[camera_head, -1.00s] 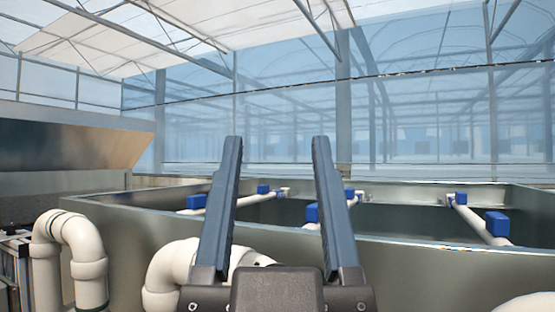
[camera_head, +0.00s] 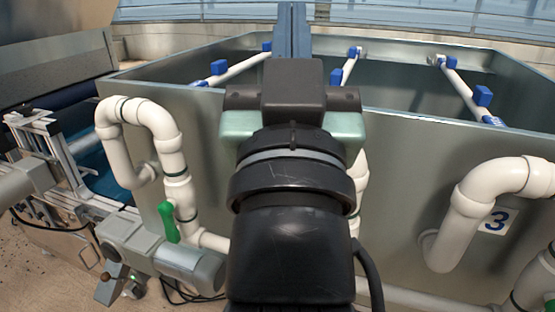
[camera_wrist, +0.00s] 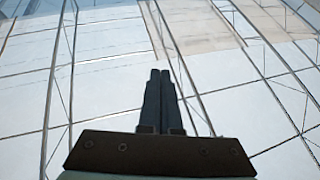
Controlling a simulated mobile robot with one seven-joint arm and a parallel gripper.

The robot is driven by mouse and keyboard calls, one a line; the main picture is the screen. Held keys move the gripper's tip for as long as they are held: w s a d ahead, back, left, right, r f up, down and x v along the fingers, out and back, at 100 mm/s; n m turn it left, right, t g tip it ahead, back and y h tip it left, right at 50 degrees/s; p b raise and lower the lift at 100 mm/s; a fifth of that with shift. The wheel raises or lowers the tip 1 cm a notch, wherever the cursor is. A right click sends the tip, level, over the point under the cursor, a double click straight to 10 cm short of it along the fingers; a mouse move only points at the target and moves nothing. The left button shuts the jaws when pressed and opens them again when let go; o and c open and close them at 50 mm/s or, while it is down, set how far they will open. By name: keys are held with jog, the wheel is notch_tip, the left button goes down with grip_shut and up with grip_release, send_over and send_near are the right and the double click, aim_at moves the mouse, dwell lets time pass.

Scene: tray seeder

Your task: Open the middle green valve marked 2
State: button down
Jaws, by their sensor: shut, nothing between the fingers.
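The middle green valve and its number 2 do not show; my arm covers the middle of the tank front, with only a strip of white middle pipe (camera_head: 358,185) beside it. A green valve handle (camera_head: 167,222) shows on the left white pipe. A bit of green (camera_head: 549,305) shows at the lower right edge, below the pipe by the sign 3 (camera_head: 497,221). My gripper (camera_head: 292,12) is shut and empty, pointing away over the tank. The wrist view shows its fingers (camera_wrist: 160,76) together against the glass roof.
A large grey metal tank (camera_head: 400,180) stands in front of me. White pipes with blue fittings (camera_head: 483,95) cross its inside. A grey motor housing (camera_head: 185,265) and a metal frame with a blue belt (camera_head: 100,175) stand at left. Several white pipes stick out from the tank front.

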jog(key=w+r+g+p, duration=0.4)
jog(key=w+r+p, duration=0.1)
jog(key=p, duration=0.7)
jog(key=s+a+f+m+g+h+p, duration=0.2)
jog(key=s+f+g+p, duration=0.35)
jog(key=f, duration=0.45)
jog(key=s+a+f+m+g+h+p, duration=0.1)
jog(key=s+a+f+g+h+p, duration=0.1)
jog(key=s+f+g+p, duration=0.6)
jog(key=w+d+f+t, duration=0.2)
jog(key=w+d+f, duration=0.1)
jog(key=w+f, duration=0.6)
jog(key=shift+w+d+f, duration=0.25)
jog(key=shift+d+f, duration=0.05)
jog(key=shift+f, duration=1.65)
